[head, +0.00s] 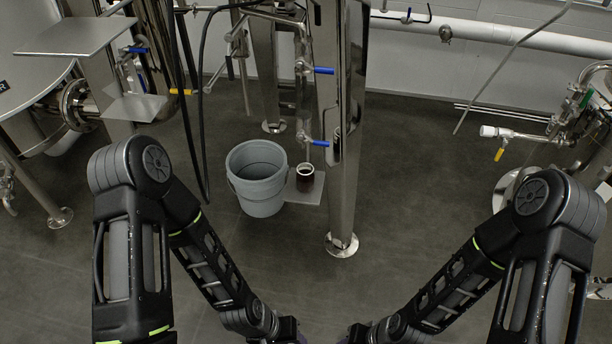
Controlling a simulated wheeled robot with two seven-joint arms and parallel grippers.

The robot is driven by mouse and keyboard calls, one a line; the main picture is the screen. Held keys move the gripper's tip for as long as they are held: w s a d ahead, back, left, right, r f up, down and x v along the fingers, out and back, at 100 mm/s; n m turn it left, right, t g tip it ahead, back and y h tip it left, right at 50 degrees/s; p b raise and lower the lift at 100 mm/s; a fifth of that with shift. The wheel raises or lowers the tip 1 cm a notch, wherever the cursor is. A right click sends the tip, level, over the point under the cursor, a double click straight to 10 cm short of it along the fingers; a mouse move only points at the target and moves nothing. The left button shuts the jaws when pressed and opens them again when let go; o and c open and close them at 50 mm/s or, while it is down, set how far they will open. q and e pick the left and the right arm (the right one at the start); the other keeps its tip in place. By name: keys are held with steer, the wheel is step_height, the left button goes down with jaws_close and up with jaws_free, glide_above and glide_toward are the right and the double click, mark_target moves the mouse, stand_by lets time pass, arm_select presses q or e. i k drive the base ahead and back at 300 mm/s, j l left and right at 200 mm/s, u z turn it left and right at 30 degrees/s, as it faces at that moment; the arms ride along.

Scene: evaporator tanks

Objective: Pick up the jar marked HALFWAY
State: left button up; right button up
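A small dark jar (306,180) with a pale rim stands upright on a flat grey plate (303,198) below a pipe with blue-handled valves. No marking can be read on it at this size, so I cannot tell whether it is the one marked HALFWAY. My two arms come in from the lower left and lower right and reach down to the bottom middle of the head view. Both grippers are out of the picture below the bottom edge. Neither arm touches the jar.
A grey bucket (262,194) stands just left of the jar. A steel tank leg (343,209) rises close on its right. Black hoses (190,115) hang at the left. A blue valve handle (320,144) sits just above the jar. The floor in front is clear.

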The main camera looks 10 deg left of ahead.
mark_target(305, 173)
steer(key=z, duration=0.45)
steer(key=j+z, duration=0.15)
steer(key=z, duration=0.35)
steer(key=j+z, duration=0.1)
steer(key=z, duration=0.35)
steer(key=j+z, duration=0.3)
steer(key=k+j+z, duration=0.25)
steer(key=j, duration=0.15)
steer(key=j+z, duration=0.3)
steer(key=k+j+z, duration=0.25)
steer(key=k+j, duration=0.25)
steer(key=j, duration=0.2)
steer(key=k+j+z, duration=0.1)
steer(key=k+j, duration=0.15)
steer(key=j, duration=0.2)
